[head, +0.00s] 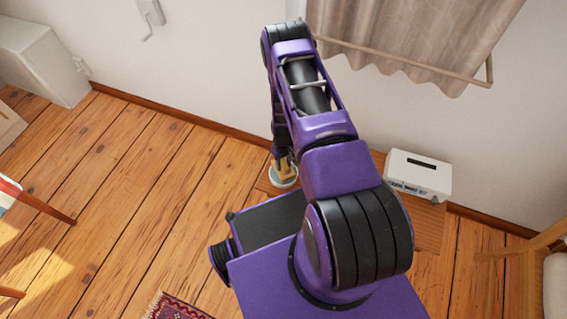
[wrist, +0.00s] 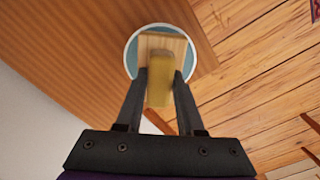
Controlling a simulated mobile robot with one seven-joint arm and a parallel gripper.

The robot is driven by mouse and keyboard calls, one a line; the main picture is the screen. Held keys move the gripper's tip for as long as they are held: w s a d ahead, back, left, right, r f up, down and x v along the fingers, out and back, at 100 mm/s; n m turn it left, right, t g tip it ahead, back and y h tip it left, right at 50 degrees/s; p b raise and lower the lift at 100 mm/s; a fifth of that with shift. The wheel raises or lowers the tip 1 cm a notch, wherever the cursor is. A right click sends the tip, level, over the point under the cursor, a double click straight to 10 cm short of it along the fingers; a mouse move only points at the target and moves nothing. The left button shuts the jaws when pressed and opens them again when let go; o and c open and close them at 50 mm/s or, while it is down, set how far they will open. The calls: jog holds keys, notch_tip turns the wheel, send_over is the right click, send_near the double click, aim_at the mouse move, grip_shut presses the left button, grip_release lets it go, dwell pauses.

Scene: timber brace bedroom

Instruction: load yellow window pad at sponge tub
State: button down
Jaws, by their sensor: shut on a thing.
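My gripper (wrist: 160,78) is shut on the yellow window pad (wrist: 160,86), whose yellow grip sits between the two fingers. A paler, tan flat part (wrist: 177,43) of it spreads out beyond the fingertips. The sponge tub (wrist: 131,54) is round, with a white rim and a blue-grey inside, and lies directly behind the pad in the wrist view. In the head view the pad (head: 284,163) is upright over the tub (head: 283,183), below my gripper (head: 281,153). I cannot tell whether the pad touches the tub's inside.
The tub stands on a brown wooden surface (head: 430,226), near its corner. A white box-shaped device (head: 418,175) stands on the same surface to the right. A curtain (head: 410,35) hangs on the wall behind. A wooden chair (head: 530,245) is at right.

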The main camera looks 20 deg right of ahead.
jog(key=shift+f+b, duration=0.6)
jog(key=shift+b, duration=0.25)
dwell(2.1)
jog(key=shift+r+p, duration=2)
jog(key=shift+r, duration=1.6)
jog(key=shift+w+r, duration=0.2)
jog(key=shift+r, duration=0.15)
notch_tip(320, 180, up, 9)
jog(key=w+a, duration=0.2)
jog(key=w, duration=0.1)
notch_tip(320, 180, up, 10)
send_over(283, 163)
jog(key=w+a, duration=0.4)
jog(key=a, duration=0.1)
jog(key=s+a+r, duration=0.2)
jog(key=r, duration=0.6)
jog(key=s+a+r, duration=0.2)
jog(key=s+r, duration=0.1)
jog(key=r, duration=0.4)
jog(key=shift+r+m, duration=0.4)
